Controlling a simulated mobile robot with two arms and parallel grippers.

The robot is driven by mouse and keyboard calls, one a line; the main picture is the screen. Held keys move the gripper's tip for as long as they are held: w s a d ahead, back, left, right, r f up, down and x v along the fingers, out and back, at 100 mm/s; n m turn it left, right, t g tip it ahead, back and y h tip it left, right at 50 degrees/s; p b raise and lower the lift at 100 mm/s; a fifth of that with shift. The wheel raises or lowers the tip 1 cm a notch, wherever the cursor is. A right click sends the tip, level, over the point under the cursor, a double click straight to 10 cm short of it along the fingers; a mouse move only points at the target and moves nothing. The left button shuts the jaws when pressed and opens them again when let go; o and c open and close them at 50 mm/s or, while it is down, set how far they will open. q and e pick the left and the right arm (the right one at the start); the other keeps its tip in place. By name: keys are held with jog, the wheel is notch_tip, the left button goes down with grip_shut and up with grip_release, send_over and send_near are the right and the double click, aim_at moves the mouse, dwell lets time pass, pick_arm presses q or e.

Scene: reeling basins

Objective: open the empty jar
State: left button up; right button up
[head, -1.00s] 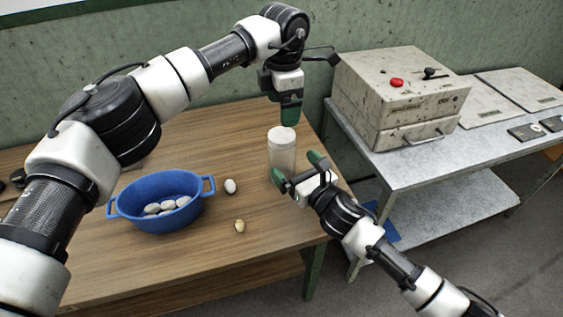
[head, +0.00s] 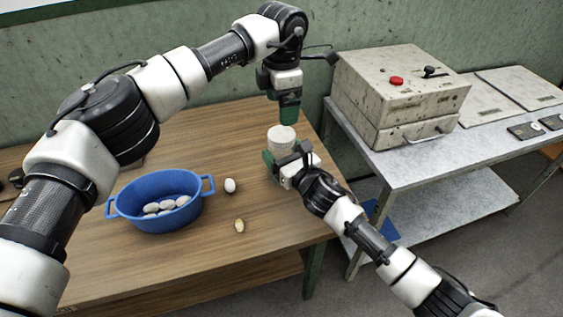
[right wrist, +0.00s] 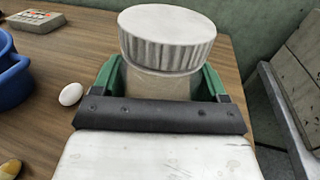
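The jar is pale, with a white ribbed lid (right wrist: 168,38) on it, and stands upright near the table's right edge in the head view (head: 281,139). My right gripper (head: 287,156) is low at the jar, its green fingers on either side of the body below the lid. In the right wrist view (right wrist: 162,88) the fingers look open around it; firm contact is not clear. My left gripper (head: 289,112) points down just above the lid, apart from it. Its fingers overlap from this side, so their opening is hidden. The jar's inside is hidden.
A blue two-handled basin (head: 122,205) holding several white cocoons stands on the wooden table (head: 190,265). A white cocoon (head: 230,185) and a yellowish one (head: 239,225) lie between basin and jar. A box with a red button (head: 395,95) stands on the metal bench at right.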

aim_at(281, 133)
jog(key=c, duration=0.9)
pick_arm(q)
jog(key=m, duration=0.5)
jog(key=shift+m, duration=0.3)
pick_arm(e)
jog(key=shift+c, duration=0.3)
pick_arm(q)
jog(key=m, duration=0.5)
jog(key=shift+m, duration=0.4)
jog(key=m, duration=0.5)
jog(key=shift+m, duration=0.4)
jog(key=m, duration=0.4)
jog(key=shift+m, duration=0.4)
jog(key=shift+f+m, duration=0.3)
notch_tip(281, 133, down, 7)
jog(key=shift+f, duration=0.2)
jog(key=shift+c, duration=0.4)
